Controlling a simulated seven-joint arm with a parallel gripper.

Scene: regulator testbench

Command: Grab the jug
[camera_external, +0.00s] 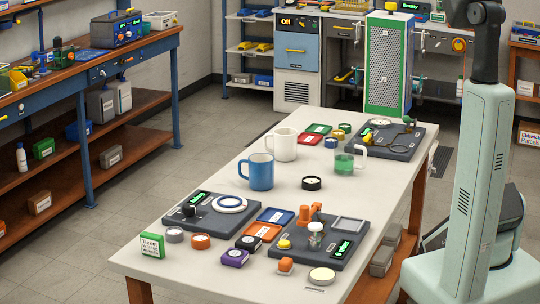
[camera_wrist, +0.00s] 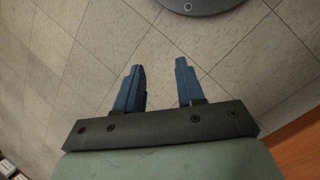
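A clear glass jug (camera_external: 344,163) with green contents and a handle stands upright on the white table, right of the middle. A white mug (camera_external: 283,145) and a blue mug (camera_external: 260,172) stand to its left, both with handles. In the wrist view my gripper (camera_wrist: 159,66) has its two blue fingers spread apart with nothing between them. Behind them is only tiled floor, so the gripper is away from the jug. The external view does not show the gripper.
A test panel (camera_external: 388,138) lies right behind the jug. A black round dial (camera_external: 312,183) sits in front of it. Two more panels (camera_external: 320,240) (camera_external: 220,213), small trays and several small blocks crowd the table's near half.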

